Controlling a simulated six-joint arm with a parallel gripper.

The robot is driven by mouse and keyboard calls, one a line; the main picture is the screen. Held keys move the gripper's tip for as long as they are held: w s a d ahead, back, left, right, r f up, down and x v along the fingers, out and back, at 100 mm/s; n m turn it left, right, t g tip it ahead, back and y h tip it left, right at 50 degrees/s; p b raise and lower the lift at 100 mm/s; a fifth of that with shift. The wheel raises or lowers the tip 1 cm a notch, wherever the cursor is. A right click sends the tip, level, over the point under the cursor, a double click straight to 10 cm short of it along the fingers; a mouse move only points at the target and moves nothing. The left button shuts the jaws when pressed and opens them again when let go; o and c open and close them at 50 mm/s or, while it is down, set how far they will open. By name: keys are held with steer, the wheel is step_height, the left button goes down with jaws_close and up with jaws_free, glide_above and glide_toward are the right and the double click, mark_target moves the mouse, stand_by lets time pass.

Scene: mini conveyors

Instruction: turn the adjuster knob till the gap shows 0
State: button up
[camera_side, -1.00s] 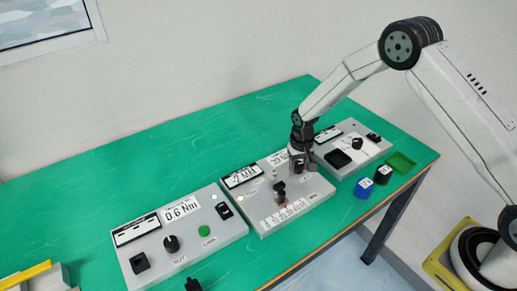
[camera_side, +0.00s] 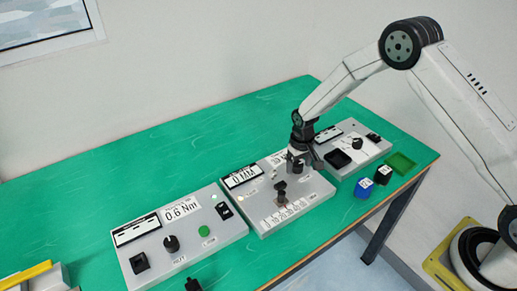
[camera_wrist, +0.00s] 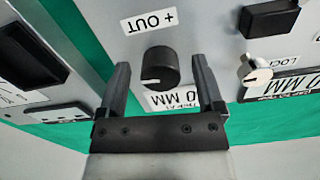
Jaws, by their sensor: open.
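The adjuster knob (camera_wrist: 157,67) is black and round with a white pointer line, on the grey middle panel (camera_wrist: 205,22). In the wrist view it stands between the two fingers of my gripper (camera_wrist: 160,63), with clear space on both sides. My gripper is open and holds nothing. In the side view my gripper (camera_side: 304,150) is just above the knob, whose edges are hard to make out there. The gap display (camera_side: 243,175) reads 0 MM; it also shows upside down in the wrist view (camera_wrist: 290,92). A white label (camera_wrist: 172,98) near the knob is partly hidden.
A small silver knob (camera_wrist: 255,72) and a black block (camera_wrist: 268,18) sit on the same panel. Another panel (camera_side: 215,240) lies left, one (camera_side: 365,150) right. Blue (camera_side: 363,188) and black (camera_side: 383,175) blocks stand near the edge.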

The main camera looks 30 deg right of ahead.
mark_target(299, 165)
steer(key=shift+r, duration=3.9)
steer(key=shift+s+r, duration=0.45)
steer(key=shift+r, duration=0.05)
steer(key=s+r+t, duration=0.1)
steer(key=s+r, duration=0.1)
steer(key=s, duration=0.5)
steer(key=s+r, duration=0.3)
steer(key=s, duration=0.3)
steer(key=s+r+n+t, duration=0.1)
steer(key=s+r, duration=0.2)
steer(key=s, duration=0.4)
steer(key=shift+s+r+t, duration=0.15)
steer(key=shift+s+t, duration=0.15)
